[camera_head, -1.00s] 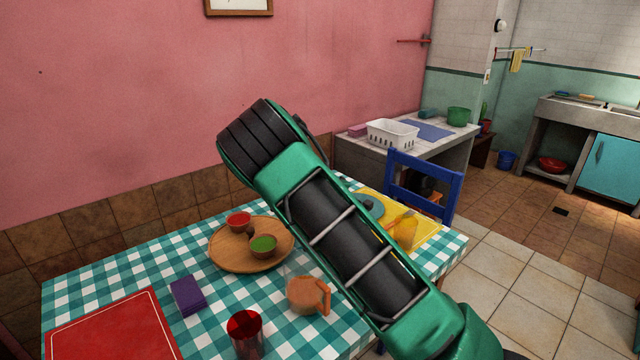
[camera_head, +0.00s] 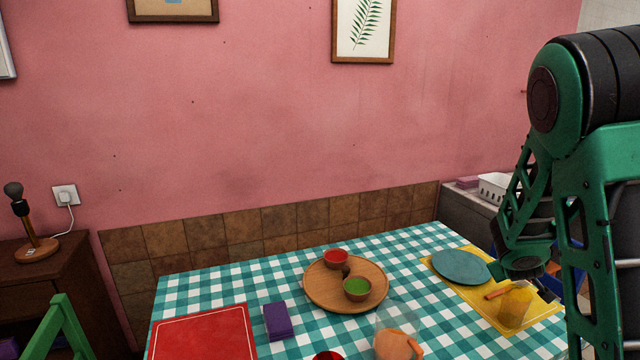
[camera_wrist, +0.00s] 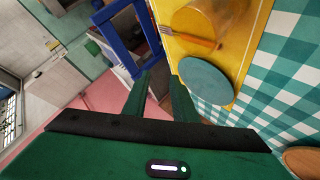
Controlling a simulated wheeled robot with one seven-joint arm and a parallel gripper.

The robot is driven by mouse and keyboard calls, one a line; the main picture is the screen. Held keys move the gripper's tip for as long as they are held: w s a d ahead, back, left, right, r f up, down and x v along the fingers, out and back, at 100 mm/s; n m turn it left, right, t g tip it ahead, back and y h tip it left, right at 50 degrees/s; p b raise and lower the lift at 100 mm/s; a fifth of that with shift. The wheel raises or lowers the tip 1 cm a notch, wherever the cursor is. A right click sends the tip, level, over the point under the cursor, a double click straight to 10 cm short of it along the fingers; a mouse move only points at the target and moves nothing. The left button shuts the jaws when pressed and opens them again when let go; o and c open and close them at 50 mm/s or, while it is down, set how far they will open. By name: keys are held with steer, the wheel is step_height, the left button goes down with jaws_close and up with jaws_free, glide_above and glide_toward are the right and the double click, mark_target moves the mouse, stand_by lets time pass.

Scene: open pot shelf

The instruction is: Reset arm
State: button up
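My arm stands at the right of the head view, folded downward. My gripper (camera_head: 525,268) hangs above the right end of the checked table, near a teal plate (camera_head: 462,266) and a yellow cup (camera_head: 515,305) on a yellow mat (camera_head: 480,300). In the wrist view, the two fingers of my gripper (camera_wrist: 161,77) are apart with nothing between them. The teal plate (camera_wrist: 207,81) and the orange-handled fork (camera_wrist: 190,38) show beyond the fingertips.
A purple box (camera_head: 277,320), red mat (camera_head: 205,335) and orange mug (camera_head: 395,344) are nearby. A blue chair (camera_wrist: 120,38) stands beside the table.

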steer(key=s+a+r+m+g+y, duration=0.1)
steer(key=s+a+m+g+y, duration=0.1)
steer(key=s, duration=1.1)
steer(key=s+a+r+m+g+y, duration=0.2)
steer(key=s+a+m+g+y, duration=0.1)
steer(key=s, duration=1)
steer(key=s+a+r+m+g+y, duration=0.2)
steer(key=s+a, duration=0.4)
steer(key=s, duration=0.7)
steer(key=shift+s+a+r+m+g, duration=0.3)
steer(key=shift+m+g, duration=0.2)
steer(key=shift+g, duration=0.6)
steer(key=shift+d, duration=0.1)
